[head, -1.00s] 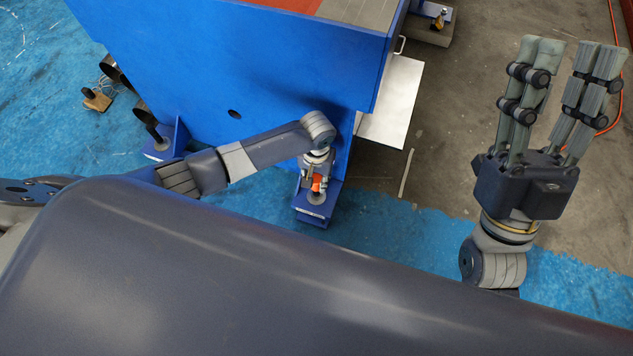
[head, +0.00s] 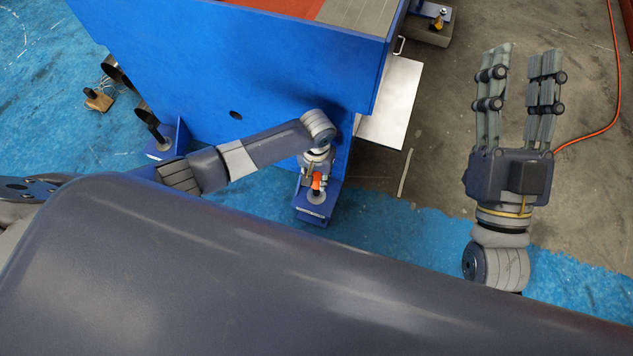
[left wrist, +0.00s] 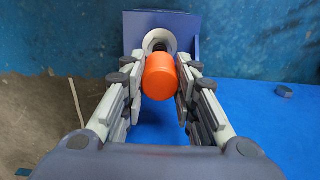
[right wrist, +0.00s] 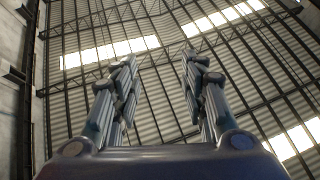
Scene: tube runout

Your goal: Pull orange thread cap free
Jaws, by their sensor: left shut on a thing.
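The orange thread cap (left wrist: 160,77) sits between the fingers of my left gripper (left wrist: 160,88) in the left wrist view. The fingers close on it from both sides. Behind it a dark threaded end and a pale round flange (left wrist: 157,42) show. In the head view the cap (head: 317,182) is a small orange spot below my left gripper (head: 316,176), over the foot of the blue machine. I cannot tell whether the cap is still on the thread. My right gripper (head: 519,97) is raised, open and empty; the right wrist view shows its spread fingers (right wrist: 160,75) against the roof.
The large blue machine body (head: 240,70) stands right beside my left arm. A blue foot bracket (head: 312,215) lies under the left gripper. A white panel (head: 392,105) sticks out at the machine's right. Open floor lies between the arms.

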